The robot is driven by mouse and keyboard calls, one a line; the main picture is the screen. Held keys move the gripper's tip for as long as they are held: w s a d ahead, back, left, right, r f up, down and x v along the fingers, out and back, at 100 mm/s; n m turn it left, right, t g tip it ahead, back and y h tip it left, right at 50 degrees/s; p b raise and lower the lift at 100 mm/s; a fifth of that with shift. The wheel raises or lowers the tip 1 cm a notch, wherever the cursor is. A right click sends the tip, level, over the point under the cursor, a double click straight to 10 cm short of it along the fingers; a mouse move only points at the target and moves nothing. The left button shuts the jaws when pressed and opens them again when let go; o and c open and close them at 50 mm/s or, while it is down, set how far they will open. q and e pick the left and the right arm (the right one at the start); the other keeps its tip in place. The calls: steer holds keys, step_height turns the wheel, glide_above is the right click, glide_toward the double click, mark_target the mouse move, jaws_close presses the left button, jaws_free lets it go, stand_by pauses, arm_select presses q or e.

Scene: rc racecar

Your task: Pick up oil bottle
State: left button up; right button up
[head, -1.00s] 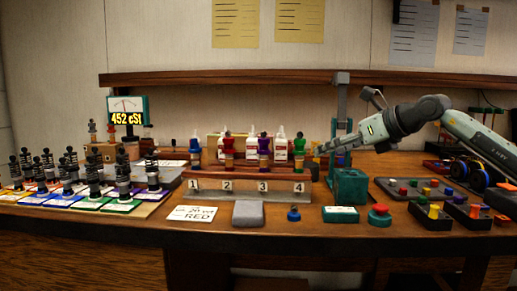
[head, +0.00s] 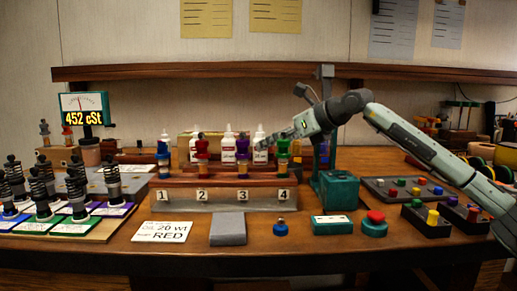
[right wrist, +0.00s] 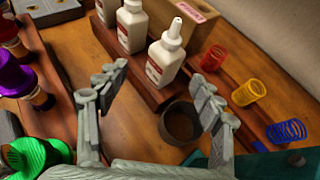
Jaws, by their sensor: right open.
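White oil bottles with pale nozzle tips stand in a row behind the numbered stand: a left one (head: 194,147), a middle one (head: 229,150) and a right one (head: 260,146). The right wrist view shows white bottles too, the nearest one (right wrist: 166,58) upright just beyond my fingers. My right gripper (head: 290,134) is open and empty, beside the right end of the bottle row in the head view. In the right wrist view its fingers (right wrist: 156,88) are spread either side of the nearest bottle's line, apart from it. My left gripper is out of view.
A numbered wooden stand (head: 220,198) holds blue, red, purple and green capped pieces in front of the bottles. A round dark cup (right wrist: 180,122) lies between my fingers. Coloured springs (right wrist: 248,93) are at right. A teal press (head: 335,188) stands right of the stand.

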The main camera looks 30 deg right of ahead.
mark_target(264, 165)
steer(key=x, duration=0.2)
steer(key=p+x, duration=0.1)
steer(key=shift+w+d, duration=0.15)
steer(key=shift+w, duration=0.4)
steer(key=shift+w+f, duration=0.3)
steer(key=shift+w, duration=0.2)
steer(key=c, duration=1.3)
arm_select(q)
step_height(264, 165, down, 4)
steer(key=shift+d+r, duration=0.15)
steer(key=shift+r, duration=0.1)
arm_select(e)
steer(key=shift+o, duration=0.2)
steer(key=shift+r, duration=0.15)
steer(key=shift+r, duration=0.25)
step_height(264, 165, up, 8)
steer(key=shift+r+p, duration=0.15)
steer(key=shift+p, duration=0.45)
steer(key=shift+r, duration=0.45)
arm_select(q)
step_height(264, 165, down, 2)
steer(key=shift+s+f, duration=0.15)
arm_select(e)
steer(key=shift+s, duration=0.1)
